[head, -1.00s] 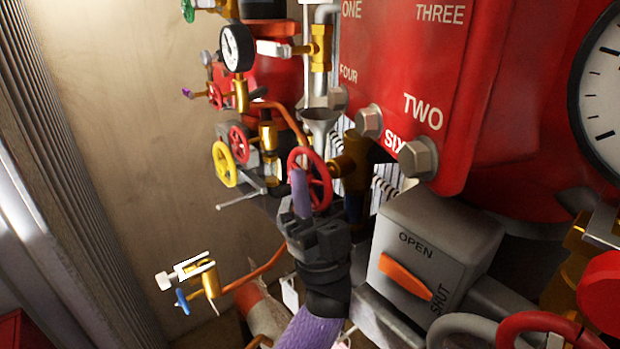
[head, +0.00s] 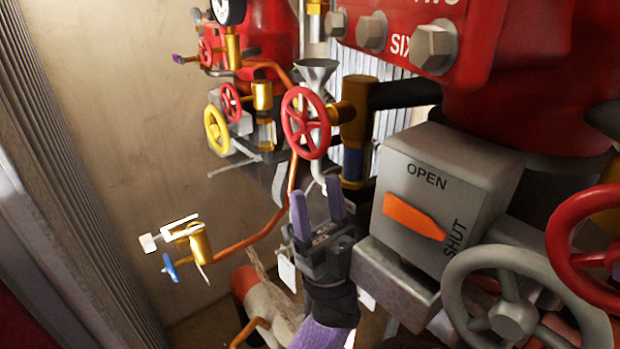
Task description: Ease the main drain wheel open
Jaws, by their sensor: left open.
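Several handwheels are in view, and I see no label telling which is the main drain wheel. A red handwheel (head: 306,123) stands at the centre on a brass valve (head: 355,128). My left gripper (head: 319,208) is just below this wheel in the picture, purple fingers pointing up, open and empty. A gap shows between its fingertips and the wheel rim. A large grey handwheel (head: 512,318) is at the lower right, with another red handwheel (head: 598,250) partly cut off at the right edge.
A grey box (head: 440,185) marked OPEN and SHUT, with an orange lever (head: 414,217), stands right of my gripper. Smaller red (head: 231,103) and yellow (head: 217,130) wheels are at the upper left. A brass valve with a blue handle (head: 170,268) is at the lower left.

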